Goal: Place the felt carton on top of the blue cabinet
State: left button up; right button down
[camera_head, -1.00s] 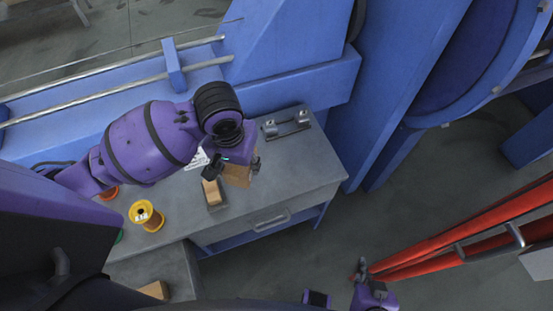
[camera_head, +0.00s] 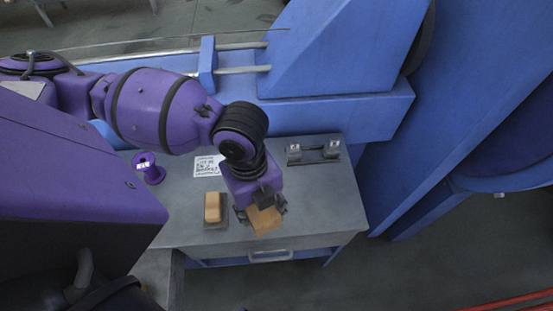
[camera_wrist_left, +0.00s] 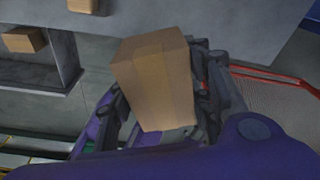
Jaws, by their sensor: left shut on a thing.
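A brown carton (camera_head: 264,220) is held in my left gripper (camera_head: 260,207), over the front part of a grey-topped blue cabinet (camera_head: 330,195) with a drawer. In the left wrist view the carton (camera_wrist_left: 155,78) fills the space between the fingers of the left gripper (camera_wrist_left: 160,100), and it looks tilted. I cannot tell from its surface whether it is the felt carton. Whether its underside touches the cabinet top is hidden. My right gripper does not show in the current views.
Blue machine frames (camera_head: 340,110) stand behind. The right part of the top is bare.

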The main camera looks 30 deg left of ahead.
pick_arm(q)
jog(key=w+d+f, duration=0.3)
jog(key=w+f, duration=0.1)
jog(key=w, duration=0.5)
send_over(299, 201)
jog(key=f, duration=0.3)
jog(key=s+f+b, duration=0.1)
jog(key=shift+a+f, duration=0.25)
jog(key=shift+a, duration=0.1)
jog(key=shift+w+d+f, duration=0.2)
jog(key=shift+w+f, duration=0.45)
jog(key=shift+f, duration=1.5)
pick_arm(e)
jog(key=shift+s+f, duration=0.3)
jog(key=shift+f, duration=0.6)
pick_arm(q)
jog(key=shift+f, duration=0.2)
jog(key=o, duration=1.2)
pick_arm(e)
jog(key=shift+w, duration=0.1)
